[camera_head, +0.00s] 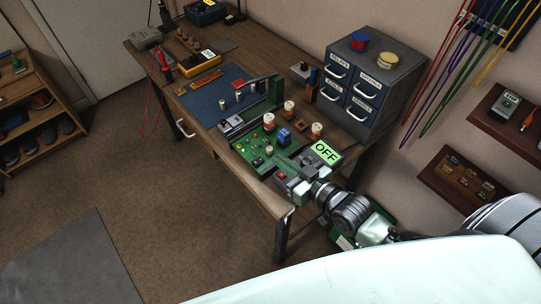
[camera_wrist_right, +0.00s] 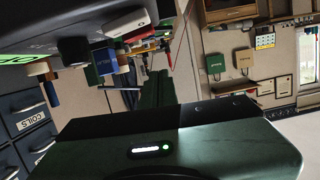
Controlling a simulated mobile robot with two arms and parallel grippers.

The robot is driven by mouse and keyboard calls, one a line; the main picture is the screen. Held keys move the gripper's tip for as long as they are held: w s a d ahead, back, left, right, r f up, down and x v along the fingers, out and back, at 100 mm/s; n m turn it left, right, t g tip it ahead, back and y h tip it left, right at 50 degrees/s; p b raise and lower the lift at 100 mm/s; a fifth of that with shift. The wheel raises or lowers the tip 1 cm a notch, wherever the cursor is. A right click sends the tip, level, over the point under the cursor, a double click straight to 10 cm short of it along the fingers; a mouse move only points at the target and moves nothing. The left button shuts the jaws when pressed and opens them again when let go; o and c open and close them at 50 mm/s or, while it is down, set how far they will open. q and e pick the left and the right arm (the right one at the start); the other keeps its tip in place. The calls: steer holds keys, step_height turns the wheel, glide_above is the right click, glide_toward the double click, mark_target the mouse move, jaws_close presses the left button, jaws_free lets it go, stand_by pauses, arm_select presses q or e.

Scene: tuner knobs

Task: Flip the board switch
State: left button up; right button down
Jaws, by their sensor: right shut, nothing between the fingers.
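The green circuit board (camera_head: 243,151) lies on the near right part of the workbench, with copper coils, a blue block and small knobs on it. A lit green sign reading OFF (camera_head: 326,153) stands at its right end; part of it shows at the left edge of the right wrist view (camera_wrist_right: 14,62). My right gripper (camera_head: 277,163) is over the board's near right edge, left of the sign, shut and empty. I cannot pick out the switch lever or tell whether the fingers touch it. In the wrist view the blue block (camera_wrist_right: 104,61) is beyond my gripper housing.
A grey drawer cabinet (camera_head: 371,87) stands behind the board. A blue mat (camera_head: 211,100) and a yellow meter (camera_head: 196,72) lie farther left on the bench. Wall shelves (camera_head: 462,172) are at right. Open carpet lies left of the bench.

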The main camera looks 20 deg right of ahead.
steer(key=v, duration=0.2)
steer(key=shift+s+d, duration=0.1)
steer(key=shift+s, duration=0.2)
steer(key=shift+s+d+r, duration=0.25)
steer(key=shift+s, duration=0.3)
arm_select(q)
steer(key=shift+w+f, duration=0.35)
